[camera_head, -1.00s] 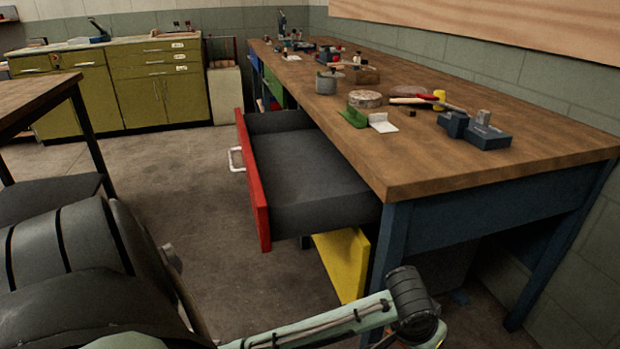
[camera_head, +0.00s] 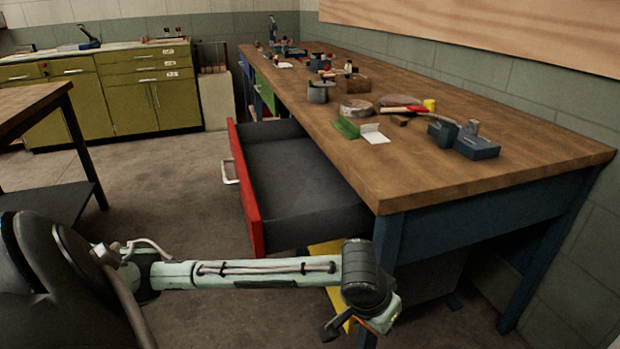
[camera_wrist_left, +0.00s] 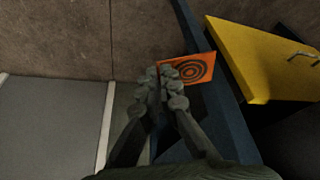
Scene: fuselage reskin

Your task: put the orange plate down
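The orange plate (camera_wrist_left: 192,69), with black concentric rings, shows in the left wrist view at the fingertips of my left gripper (camera_wrist_left: 163,82). The fingers are close together and look shut on the plate's near left edge. A finger covers part of that edge. In the head view my left arm reaches in from the left, low in front of the workbench's near end. My right gripper is in neither current view.
A wooden workbench (camera_head: 440,183) stands on the right with tools and blocks on top; its near corner is clear. A red-fronted drawer (camera_head: 246,190) is pulled out. A yellow panel (camera_wrist_left: 262,58) is beside the plate. Open floor lies left of the drawer.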

